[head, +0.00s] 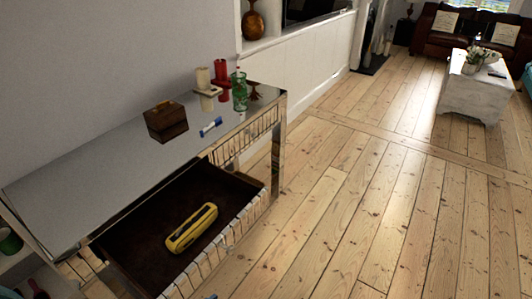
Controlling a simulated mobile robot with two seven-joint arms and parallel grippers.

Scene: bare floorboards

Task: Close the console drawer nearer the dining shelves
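The console (110,160) has a grey reflective top and stands along the left wall. Its nearer drawer (127,248) is pulled well out, with a dark interior and a pale, ribbed front. A yellow and black object (191,228) lies inside this drawer. The console's farther drawer (245,137) has a similar front; it looks nearly flush, but I cannot tell whether it is fully shut. White shelves (22,262) show at the lower left, beside the console's near end. Neither of my grippers is in view.
On the console top are a brown box (166,121), a blue and white item (211,126), a green glass (239,91) and candles (203,78). Bare floorboards (350,220) lie open to the right. A white table (470,88) and a brown sofa (450,45) stand far off.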

